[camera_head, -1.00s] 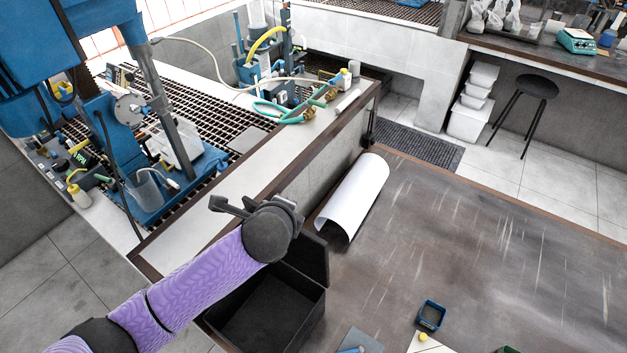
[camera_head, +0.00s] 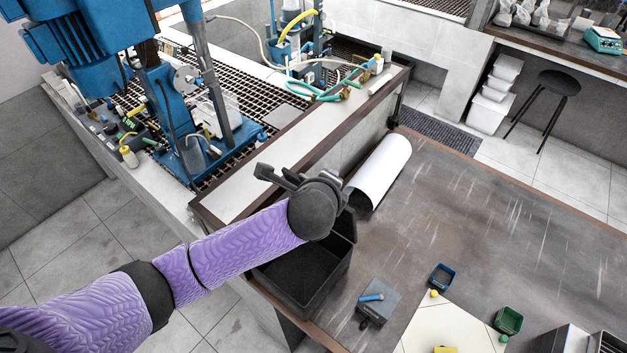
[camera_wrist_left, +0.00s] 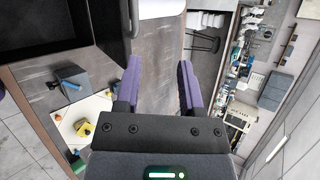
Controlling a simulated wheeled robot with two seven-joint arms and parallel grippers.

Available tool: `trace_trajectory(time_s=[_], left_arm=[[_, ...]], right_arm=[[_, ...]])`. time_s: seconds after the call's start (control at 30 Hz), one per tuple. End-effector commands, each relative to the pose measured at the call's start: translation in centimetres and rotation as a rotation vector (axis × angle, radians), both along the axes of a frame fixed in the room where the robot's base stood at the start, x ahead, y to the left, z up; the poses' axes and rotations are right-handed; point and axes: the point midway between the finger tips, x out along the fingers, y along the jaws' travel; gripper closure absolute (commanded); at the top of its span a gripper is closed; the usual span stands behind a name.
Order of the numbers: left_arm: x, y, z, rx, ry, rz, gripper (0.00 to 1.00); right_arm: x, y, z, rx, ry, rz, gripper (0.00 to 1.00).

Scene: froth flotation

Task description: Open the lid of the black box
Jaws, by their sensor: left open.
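The black box (camera_head: 305,278) sits at the table's left edge in the head view, with its dark, empty-looking inside showing from above. Its lid (camera_head: 346,228) stands raised at the box's far side, partly hidden behind my left wrist. In the left wrist view the box (camera_wrist_left: 35,48) fills the upper left corner, with the upright lid panel and a handle-like bar (camera_wrist_left: 134,18) beside it. My left gripper (camera_head: 274,176) is above and beyond the box. Its two purple fingers (camera_wrist_left: 160,85) are apart, with nothing between them. My right gripper is out of view.
A white curved sheet (camera_head: 380,170) lies behind the lid. A grey block with a blue tool (camera_head: 378,302), a blue tray (camera_head: 442,276) and a green tray (camera_head: 508,321) are to the right. Machinery stands on the bench (camera_head: 245,205) at left. The table's right middle is clear.

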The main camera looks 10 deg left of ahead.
Motion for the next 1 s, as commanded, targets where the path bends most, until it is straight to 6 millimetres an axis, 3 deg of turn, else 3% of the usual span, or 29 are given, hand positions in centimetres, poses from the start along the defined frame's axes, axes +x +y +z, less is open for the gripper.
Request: trace_trajectory(time_s=[0.23,0.5,0.93,1.0], left_arm=[[-1.1,-0.5,2.0,0.000,-0.001,0.000,0.50],[-2.3,-1.0,4.2,0.000,0.000,0.001,0.50],[-2.6,-1.1,4.6,0.001,0.001,0.003,0.50],[-2.6,-0.8,4.0,-0.008,-0.004,0.009,0.65]], right_arm=[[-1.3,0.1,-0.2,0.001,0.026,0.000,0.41],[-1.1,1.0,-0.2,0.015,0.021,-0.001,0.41],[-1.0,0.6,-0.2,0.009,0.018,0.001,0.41],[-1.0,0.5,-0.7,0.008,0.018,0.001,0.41]])
